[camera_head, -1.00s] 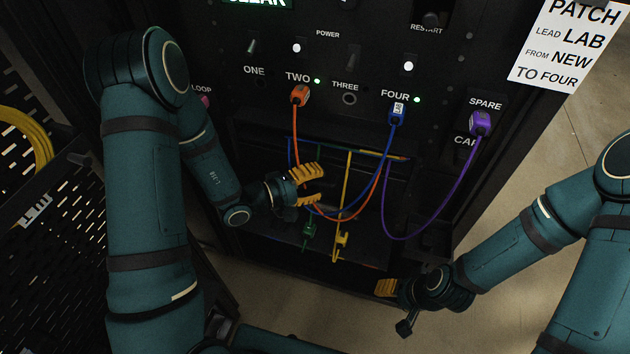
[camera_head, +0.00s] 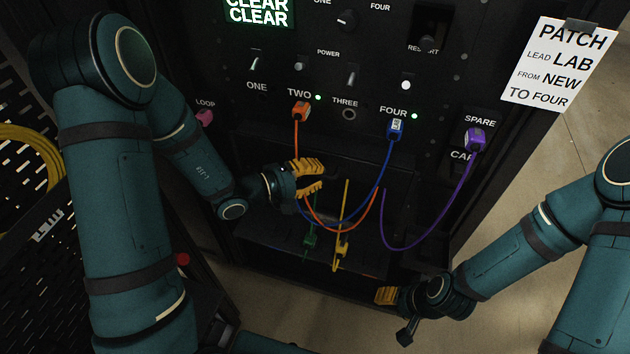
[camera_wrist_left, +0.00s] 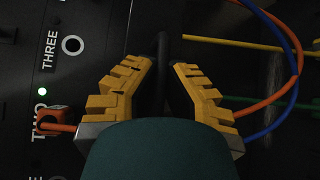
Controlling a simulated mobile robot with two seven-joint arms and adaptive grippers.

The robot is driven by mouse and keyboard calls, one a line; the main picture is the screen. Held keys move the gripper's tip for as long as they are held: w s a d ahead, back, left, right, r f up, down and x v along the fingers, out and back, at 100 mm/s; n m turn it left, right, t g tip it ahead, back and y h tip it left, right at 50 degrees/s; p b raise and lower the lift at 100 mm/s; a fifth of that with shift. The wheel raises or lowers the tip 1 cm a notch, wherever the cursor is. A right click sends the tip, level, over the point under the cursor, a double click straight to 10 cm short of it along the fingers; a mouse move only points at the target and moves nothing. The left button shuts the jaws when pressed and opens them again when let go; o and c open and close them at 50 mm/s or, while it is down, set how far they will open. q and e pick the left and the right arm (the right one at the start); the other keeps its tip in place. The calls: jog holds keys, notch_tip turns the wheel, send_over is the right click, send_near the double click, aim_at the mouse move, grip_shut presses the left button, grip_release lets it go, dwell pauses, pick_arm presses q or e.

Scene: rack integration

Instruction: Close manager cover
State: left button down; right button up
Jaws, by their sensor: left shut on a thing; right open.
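The black manager cover (camera_head: 355,160) is hard to tell from the dark rack face; it appears to be the panel over the upper part of the cable recess below port THREE. My left gripper (camera_head: 324,177) is at the recess, its yellow fingers on a dark bar. In the left wrist view, the left gripper (camera_wrist_left: 165,85) has this black bar (camera_wrist_left: 162,70) between its fingers; it seems to belong to the cover. The orange cable (camera_head: 296,135) and blue cable (camera_head: 384,170) loop down beside the fingers. My right gripper (camera_head: 386,295) is open, low in front of the rack.
The yellow cable (camera_head: 343,220) and green cable (camera_head: 310,240) hang in the lower recess. A purple cable (camera_head: 462,180) loops from SPARE at right. A paper note (camera_head: 560,62) is at the upper right. Open floor (camera_head: 545,240) lies right of the rack.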

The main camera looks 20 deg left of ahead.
pick_arm(q)
jog(key=c, duration=1)
grip_release()
jog(key=shift+w+d+f, duration=0.1)
jog(key=shift+f, duration=0.05)
jog(key=v, duration=0.7)
jog(key=shift+a, duration=0.2)
